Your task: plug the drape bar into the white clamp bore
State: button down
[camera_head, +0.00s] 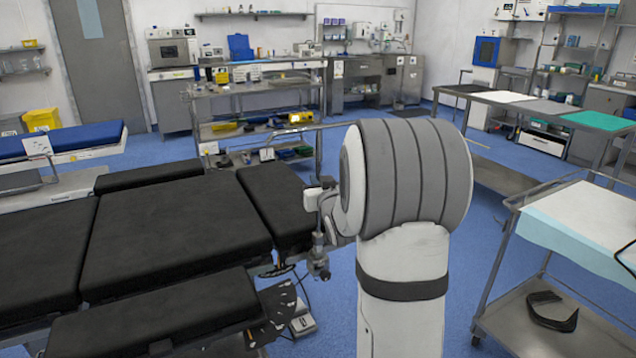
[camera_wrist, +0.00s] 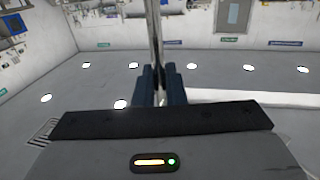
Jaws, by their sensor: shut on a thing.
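In the wrist view my gripper (camera_wrist: 157,80) has its dark blue fingers shut on the drape bar (camera_wrist: 156,30), a thin shiny metal rod that runs up out of the picture. In the head view my large grey and white arm joint hides the gripper. A thin rod, seemingly the drape bar (camera_head: 318,155), shows left of my arm, with a long level stretch reaching left and an upright part above the clamp. The white clamp (camera_head: 313,199) sits at the right edge of the operating table, just left of my arm. I cannot make out its bore or whether the rod's end is in it.
The black-padded operating table (camera_head: 175,235) fills the left. A metal joint with a knob (camera_head: 318,262) hangs below the clamp. A steel cart (camera_head: 265,95) stands behind. A draped trolley (camera_head: 575,225) stands at the right. Blue floor (camera_head: 340,290) shows between table and arm.

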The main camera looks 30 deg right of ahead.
jog(key=shift+f+b, duration=0.6)
jog(key=shift+f, duration=0.05)
jog(key=c, duration=1.4)
grip_release()
jog(key=shift+r, duration=0.1)
jog(key=s+a, duration=0.1)
jog(key=s, duration=0.6)
jog(key=shift+s+a, duration=0.2)
jog(key=shift+s, duration=0.15)
